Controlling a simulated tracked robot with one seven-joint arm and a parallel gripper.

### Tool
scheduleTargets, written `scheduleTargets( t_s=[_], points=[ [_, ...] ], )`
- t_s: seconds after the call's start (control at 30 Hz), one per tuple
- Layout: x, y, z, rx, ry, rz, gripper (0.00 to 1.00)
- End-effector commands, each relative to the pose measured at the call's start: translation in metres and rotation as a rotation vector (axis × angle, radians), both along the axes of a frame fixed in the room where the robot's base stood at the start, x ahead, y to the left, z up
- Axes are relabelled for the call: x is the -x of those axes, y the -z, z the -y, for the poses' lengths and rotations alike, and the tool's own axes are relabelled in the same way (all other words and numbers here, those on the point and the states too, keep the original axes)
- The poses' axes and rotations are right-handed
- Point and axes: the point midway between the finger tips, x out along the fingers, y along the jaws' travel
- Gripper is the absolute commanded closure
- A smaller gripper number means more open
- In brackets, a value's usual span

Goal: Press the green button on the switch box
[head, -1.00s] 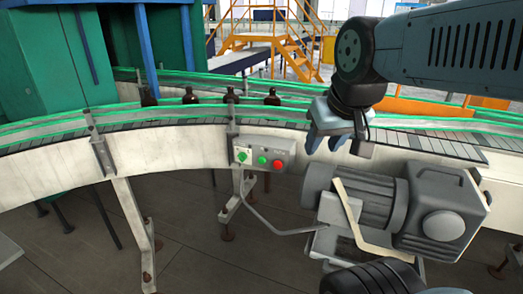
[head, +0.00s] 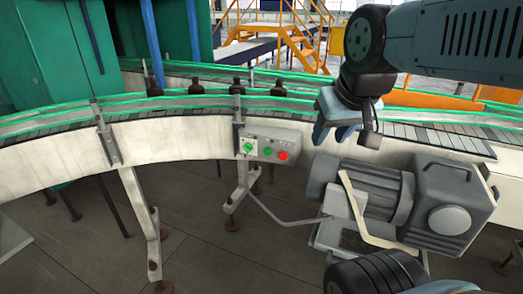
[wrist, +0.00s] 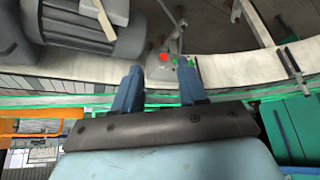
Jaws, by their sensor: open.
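The grey switch box (head: 258,139) is mounted on the side of the curved conveyor in the head view. Its green button (head: 267,151) sits between a green-marked switch (head: 248,147) on the left and a red button (head: 283,155) on the right. My gripper (head: 331,138) is open and empty, to the right of the box in the picture and apart from it. In the wrist view my two blue fingers (wrist: 160,88) are spread, with the box's red button (wrist: 164,57) and green button (wrist: 175,61) small beyond them.
A grey motor unit (head: 400,205) stands below and right of my gripper, close to the conveyor (head: 190,147). Several dark bottles (head: 196,87) stand on the belt. A conveyor leg (head: 143,225) stands at the left. Open floor (head: 215,262) lies in front of the box.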

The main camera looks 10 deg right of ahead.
Motion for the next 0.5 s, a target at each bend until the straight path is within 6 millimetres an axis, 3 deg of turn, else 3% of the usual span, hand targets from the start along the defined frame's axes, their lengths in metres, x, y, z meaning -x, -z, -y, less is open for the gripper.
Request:
scheduleTargets(
  t_s=[0.07,0.4,0.5],
  points=[
    [0.0,0.0,0.0,0.0,0.0,0.0,0.66],
    [0.0,0.0,0.0,0.0,0.0,0.0,0.99],
    [0.0,0.0,0.0,0.0,0.0,0.0,1.0]
  ],
)
